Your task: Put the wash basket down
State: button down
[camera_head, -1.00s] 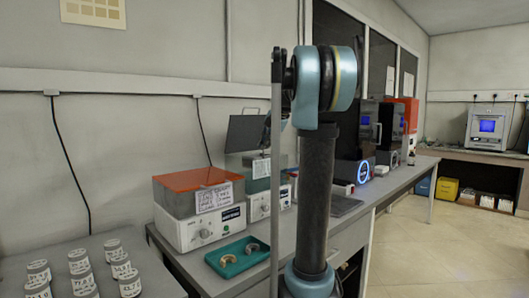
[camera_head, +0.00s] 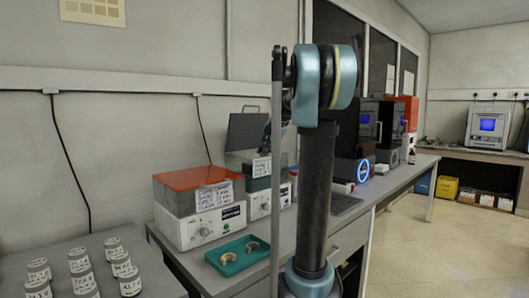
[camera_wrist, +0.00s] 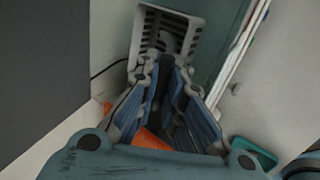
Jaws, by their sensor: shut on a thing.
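The wash basket (camera_wrist: 177,22) is a pale grey slatted basket at the top of the wrist view. My gripper (camera_wrist: 166,68) has its blue-padded fingers reaching up to the basket's near end, and it is shut on the basket. The fingers cover part of that near end. In the head view my arm blocks the middle, and I cannot make out the basket or the fingertips clearly there.
A machine with an orange lid (camera_head: 190,177) stands on the left bench, beside a green tray (camera_head: 238,256) holding two small curved parts. Several labelled jars (camera_head: 80,260) stand at the lower left. The long bench (camera_head: 385,187) runs to the back right, with clear floor beside it.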

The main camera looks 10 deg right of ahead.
jog(key=c, duration=1.7)
grip_release()
jog(key=shift+r, duration=0.6)
jog(key=v, duration=1.2)
